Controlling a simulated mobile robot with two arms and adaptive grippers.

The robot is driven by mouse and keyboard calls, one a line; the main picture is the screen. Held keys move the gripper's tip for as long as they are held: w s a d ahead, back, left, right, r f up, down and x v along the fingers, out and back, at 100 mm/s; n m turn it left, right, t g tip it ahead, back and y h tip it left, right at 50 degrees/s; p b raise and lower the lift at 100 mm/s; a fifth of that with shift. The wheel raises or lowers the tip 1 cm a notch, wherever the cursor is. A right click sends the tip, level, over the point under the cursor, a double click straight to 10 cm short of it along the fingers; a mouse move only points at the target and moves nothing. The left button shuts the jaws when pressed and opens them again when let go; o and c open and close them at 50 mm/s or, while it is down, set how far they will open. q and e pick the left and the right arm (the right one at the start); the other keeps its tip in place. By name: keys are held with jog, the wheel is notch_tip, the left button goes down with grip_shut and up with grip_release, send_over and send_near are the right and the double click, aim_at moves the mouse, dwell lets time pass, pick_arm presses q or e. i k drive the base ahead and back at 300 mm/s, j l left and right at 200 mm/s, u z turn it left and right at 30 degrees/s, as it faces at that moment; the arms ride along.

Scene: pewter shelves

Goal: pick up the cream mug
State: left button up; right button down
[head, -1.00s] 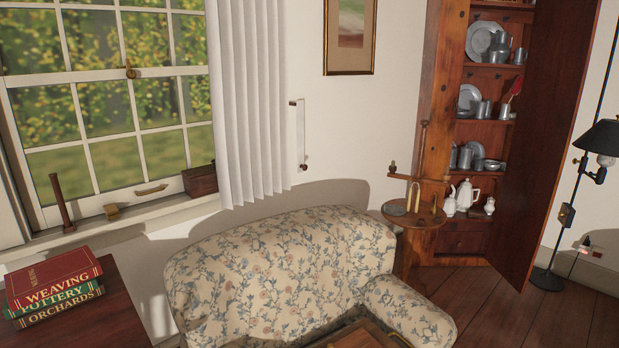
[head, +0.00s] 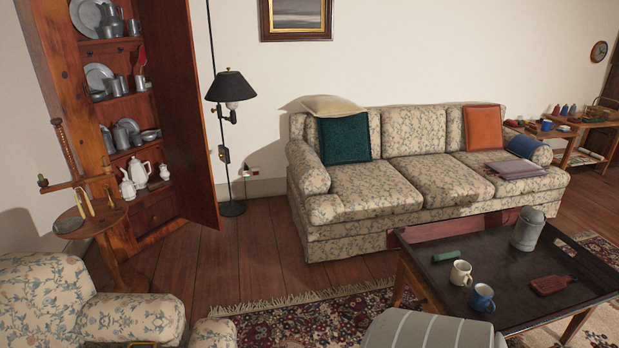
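A cream mug (head: 460,273) stands upright on the dark tray table (head: 439,244) at the lower right of the head view. A blue mug (head: 482,298) stands close by, in front of it and to its right. A green block-like object (head: 446,256) lies just behind the cream mug. Neither of my grippers is in view.
A grey metal pitcher (head: 527,230) and a red-brown flat object (head: 552,285) share the tray. A floral sofa (head: 420,186) stands behind the table. A striped grey seat (head: 425,331) is in front. Wooden floor (head: 250,262) is clear at the left.

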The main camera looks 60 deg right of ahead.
aim_at(459, 273)
jog(key=z, duration=2.9)
jog(key=i+z, duration=0.15)
jog(key=i, duration=0.25)
jog(key=i+j+z, duration=0.15)
jog(key=i, duration=0.3)
jog(key=i+j+z, duration=0.15)
jog(key=i, duration=0.25)
jog(key=i+j+z, duration=0.1)
jog(key=i+j, duration=0.15)
jog(key=i, duration=0.15)
